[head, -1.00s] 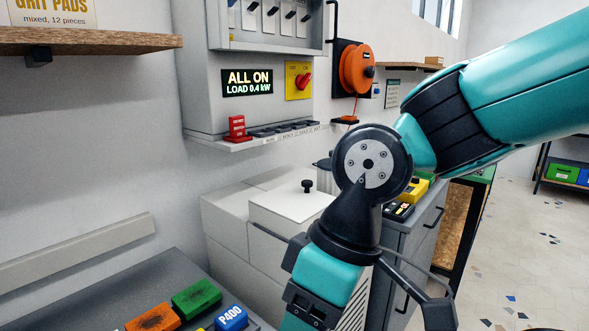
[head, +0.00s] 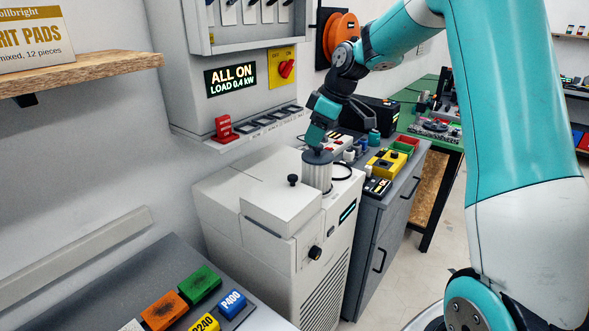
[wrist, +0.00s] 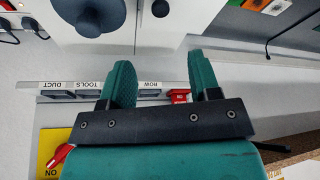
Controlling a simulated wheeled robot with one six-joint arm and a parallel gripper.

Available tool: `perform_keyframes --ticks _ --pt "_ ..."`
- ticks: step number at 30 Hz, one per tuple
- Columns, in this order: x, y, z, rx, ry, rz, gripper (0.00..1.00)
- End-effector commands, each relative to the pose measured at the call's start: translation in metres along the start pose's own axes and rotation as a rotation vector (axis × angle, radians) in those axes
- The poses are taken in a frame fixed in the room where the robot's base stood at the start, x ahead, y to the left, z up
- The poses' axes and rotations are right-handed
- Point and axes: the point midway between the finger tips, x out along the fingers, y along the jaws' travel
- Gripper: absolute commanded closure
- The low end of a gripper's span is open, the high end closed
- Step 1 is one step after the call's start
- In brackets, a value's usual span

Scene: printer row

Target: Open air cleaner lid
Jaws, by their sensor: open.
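The air cleaner is a white cabinet (head: 225,215) on the floor. Its white lid (head: 275,208), bearing a black knob (head: 293,180), lies flat and looks shut. A grey cylinder with a dark cap (head: 317,172) stands right of the lid. My gripper (head: 317,136) shows above and behind the cap in the head view; its fingertips are not clear there. In the wrist view my gripper (wrist: 160,75) is open and empty. The knob (wrist: 160,8) is at the top edge there, beyond and between the fingers, apart from them. The dark cap (wrist: 90,15) is left of it.
A power panel (head: 235,80) with a switch ledge (head: 265,125) and red switch (head: 224,129) is on the wall behind. A grey cabinet (head: 390,215) with yellow, red and green items stands right. A grey bench (head: 150,290) with coloured pads is front left.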

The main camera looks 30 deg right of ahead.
Motion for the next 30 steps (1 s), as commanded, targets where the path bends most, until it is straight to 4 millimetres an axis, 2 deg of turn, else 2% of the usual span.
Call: perform_keyframes --ticks 9,15,21,30 --pt "0.073 -0.002 -0.001 0.000 -0.003 -0.006 0.43" --pt "0.112 -0.002 -0.001 0.000 -0.003 -0.004 0.43" --pt "0.132 -0.001 -0.001 0.000 -0.001 -0.002 0.43" --pt "0.137 -0.001 0.000 0.000 0.000 0.001 0.43"
